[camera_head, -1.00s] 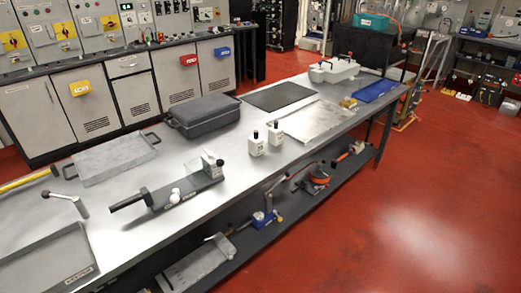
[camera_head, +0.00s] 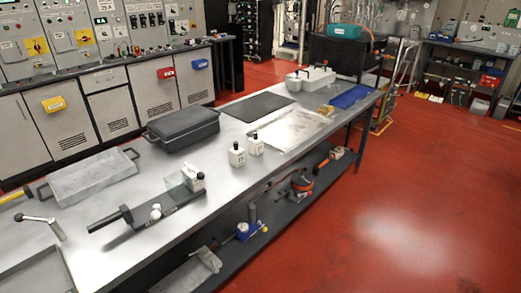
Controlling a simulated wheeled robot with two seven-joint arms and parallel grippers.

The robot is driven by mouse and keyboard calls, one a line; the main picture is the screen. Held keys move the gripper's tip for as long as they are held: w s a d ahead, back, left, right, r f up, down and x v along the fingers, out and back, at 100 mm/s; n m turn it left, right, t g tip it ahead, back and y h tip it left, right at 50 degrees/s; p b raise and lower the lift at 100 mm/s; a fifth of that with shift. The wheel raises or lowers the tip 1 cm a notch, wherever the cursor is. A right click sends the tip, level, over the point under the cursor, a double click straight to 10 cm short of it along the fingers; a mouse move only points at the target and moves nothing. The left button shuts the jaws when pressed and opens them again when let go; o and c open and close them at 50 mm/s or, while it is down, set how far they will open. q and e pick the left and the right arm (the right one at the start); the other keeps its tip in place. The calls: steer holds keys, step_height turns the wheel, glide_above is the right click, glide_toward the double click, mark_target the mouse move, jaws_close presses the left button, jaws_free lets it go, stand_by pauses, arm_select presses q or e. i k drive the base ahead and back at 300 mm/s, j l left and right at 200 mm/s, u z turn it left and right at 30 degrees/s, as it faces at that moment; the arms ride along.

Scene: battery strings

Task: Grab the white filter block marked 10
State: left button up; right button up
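Two small white blocks with black tops stand upright, close together, near the front edge of the metal workbench. The nearer one (camera_head: 237,156) is on the left and the farther one (camera_head: 255,145) is on the right. Both carry dark marks on the front, too small to read, so I cannot tell which is marked 10. Another small white block (camera_head: 197,182) with a dark top sits at the right end of a dark long-handled fixture (camera_head: 165,208). Neither of my grippers is in view.
On the workbench (camera_head: 212,160) are a dark lidded case (camera_head: 183,128), a grey tray (camera_head: 95,176), a black mat (camera_head: 257,106), a flat metal plate (camera_head: 290,128), a blue tray (camera_head: 352,97) and a white container (camera_head: 311,76). Tools lie on the lower shelf. Red floor is open at right.

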mark_target(256, 143)
steer(key=i+l, duration=0.2)
steer(key=i+l+u, duration=0.1)
steer(key=l, duration=0.3)
steer(key=i+l, duration=0.2)
steer(key=l, duration=0.15)
steer(key=i+l+u, duration=0.1)
steer(key=i+l, duration=0.25)
steer(key=l, duration=0.3)
